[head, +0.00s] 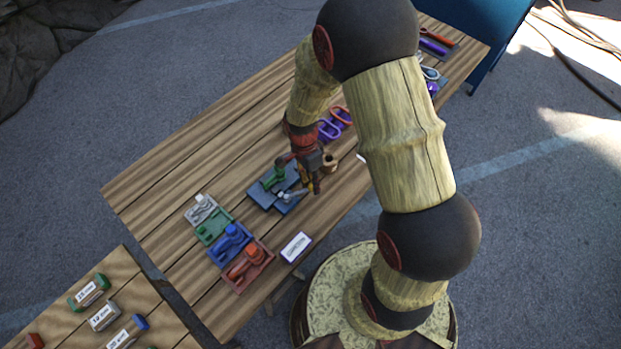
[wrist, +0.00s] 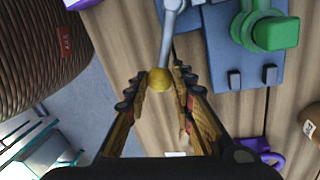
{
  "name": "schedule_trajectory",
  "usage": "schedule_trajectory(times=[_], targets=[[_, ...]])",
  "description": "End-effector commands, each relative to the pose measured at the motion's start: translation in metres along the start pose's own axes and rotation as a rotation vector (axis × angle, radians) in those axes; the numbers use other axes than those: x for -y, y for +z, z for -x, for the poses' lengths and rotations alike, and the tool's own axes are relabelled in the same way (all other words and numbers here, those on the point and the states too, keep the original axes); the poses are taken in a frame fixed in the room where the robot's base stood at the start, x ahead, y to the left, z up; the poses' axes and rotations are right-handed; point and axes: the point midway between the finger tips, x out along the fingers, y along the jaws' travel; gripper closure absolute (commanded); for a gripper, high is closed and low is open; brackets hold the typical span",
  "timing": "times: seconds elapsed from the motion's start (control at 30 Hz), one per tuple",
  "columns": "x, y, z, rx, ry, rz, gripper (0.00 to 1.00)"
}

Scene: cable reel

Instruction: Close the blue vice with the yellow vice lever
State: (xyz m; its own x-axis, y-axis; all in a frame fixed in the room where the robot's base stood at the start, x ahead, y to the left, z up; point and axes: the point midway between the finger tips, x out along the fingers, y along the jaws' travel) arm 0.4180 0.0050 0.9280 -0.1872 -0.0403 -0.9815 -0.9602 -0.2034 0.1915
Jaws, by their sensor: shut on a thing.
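The blue vice (head: 262,196) lies on the wooden table in the head view, with a green piece (head: 274,178) on top. In the wrist view the vice (wrist: 222,62) is at the upper right, and the green piece (wrist: 270,32) rises from it. A grey lever rod (wrist: 168,40) runs down from the vice's left part to a yellow ball knob (wrist: 160,79). My gripper (wrist: 160,84) has its fingers on either side of the knob and is shut on it. In the head view my gripper (head: 313,186) is right of the vice, partly hiding the lever.
Grey, green, blue and red trays (head: 240,270) with parts stand left of the vice on the table. A white sign (head: 296,247) lies near the front edge. Purple-handled tools (head: 328,130) and a small tan round object (head: 329,162) are beyond my gripper. Bare table lies behind the vice.

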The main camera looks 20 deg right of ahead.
Motion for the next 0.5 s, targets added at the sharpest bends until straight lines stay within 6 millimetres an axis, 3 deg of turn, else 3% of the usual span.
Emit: schedule_trajectory(times=[0.5], targets=[[-0.041,0.017,-0.005,0.094,0.002,-0.482,1.0]])
